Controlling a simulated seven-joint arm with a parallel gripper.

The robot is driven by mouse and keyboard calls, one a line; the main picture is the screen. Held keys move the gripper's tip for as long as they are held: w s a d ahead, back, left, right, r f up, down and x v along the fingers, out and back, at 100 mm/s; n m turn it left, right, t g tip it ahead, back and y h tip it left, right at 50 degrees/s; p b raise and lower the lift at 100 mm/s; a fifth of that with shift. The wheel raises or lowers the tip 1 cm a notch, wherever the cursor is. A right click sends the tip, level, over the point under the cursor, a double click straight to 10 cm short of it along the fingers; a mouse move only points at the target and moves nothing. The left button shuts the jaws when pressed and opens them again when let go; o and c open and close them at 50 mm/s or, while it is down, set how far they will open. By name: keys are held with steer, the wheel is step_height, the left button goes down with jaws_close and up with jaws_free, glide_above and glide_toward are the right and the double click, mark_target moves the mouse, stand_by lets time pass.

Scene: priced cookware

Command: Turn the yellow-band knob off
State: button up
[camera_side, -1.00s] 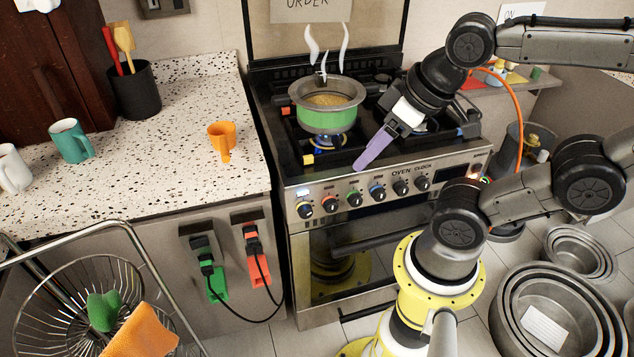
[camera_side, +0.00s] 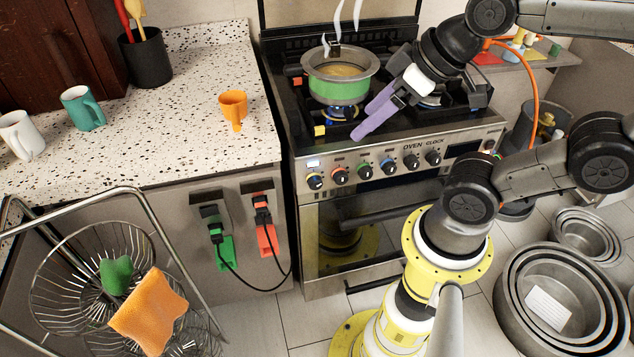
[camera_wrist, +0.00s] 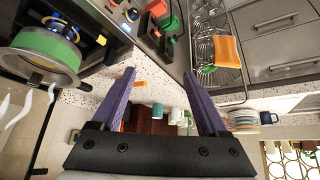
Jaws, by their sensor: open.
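The yellow-band knob (camera_side: 315,181) is the leftmost in the row on the oven's front panel; a bit of yellow shows on it. The way its pointer faces is too small to read. A blue flame burns under the green-banded pot (camera_side: 338,90) on the front-left burner, beside a yellow marker block (camera_side: 320,130). My gripper (camera_side: 366,118) is open and empty, its purple fingers apart, above the stove's front edge, right of the pot and up and right of the knob. The fingers also show in the wrist view (camera_wrist: 158,76), with nothing between their tips.
Other knobs, including a red one (camera_side: 340,175) and a blue one (camera_side: 389,165), stand close by in the row. The steaming pot is close to my fingers. An orange cup (camera_side: 233,108) is on the counter at left. The space before the panel is clear.

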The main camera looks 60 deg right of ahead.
steer(key=w+a+r+t+y, duration=0.2)
steer(key=w+a+r, duration=0.1)
steer(key=w+a, duration=0.1)
steer(key=m+h, duration=0.5)
steer(key=m, duration=0.3)
glide_above(316, 180)
steer(key=w+a, duration=0.1)
steer(key=a, duration=0.3)
step_height(316, 180, down, 6)
steer(key=shift+s+d+f+m+g+h, duration=0.15)
steer(key=shift+d+f+m+g, duration=0.5)
steer(key=shift+f, duration=3.6)
steer(key=shift+s+d+f+m+g+h, duration=0.2)
steer(key=shift+d+f+g, duration=0.75)
steer(key=shift+f, duration=3.35)
steer(key=shift+s+d+f+m+g+h, duration=0.3)
steer(key=shift+f+g, duration=0.9)
steer(key=shift+f, duration=3.05)
steer(key=shift+w+d, duration=0.15)
jaws_close()
